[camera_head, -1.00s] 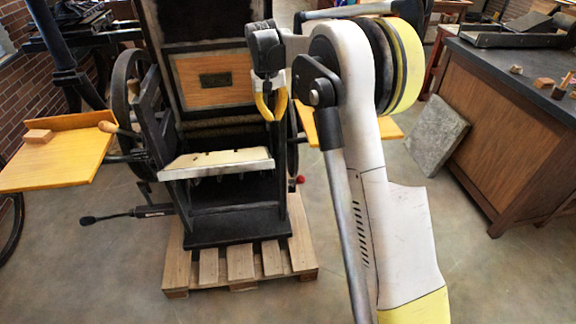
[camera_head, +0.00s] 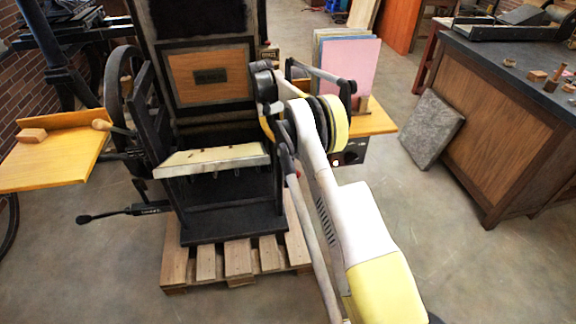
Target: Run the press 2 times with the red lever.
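The press (camera_head: 231,222) is a black machine with a tall upright plate and a pale tilted bed, standing on a wooden pallet. A small red knob (camera_head: 298,173), probably the red lever's end, shows at its right side beside my arm; the rest of the lever is hidden. My gripper (camera_head: 267,128) is at the press's right side, mostly hidden behind my own arm. Only a bit of its yellow finger shows, so I cannot tell whether it is open or touching anything.
A black lever (camera_head: 110,215) sticks out low on the left. A yellow side board (camera_head: 60,160) carries a wooden block (camera_head: 32,135). Coloured sheets (camera_head: 350,62) stand on the right board. A stone slab (camera_head: 431,128) leans on the cabinet (camera_head: 490,130). The front floor is clear.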

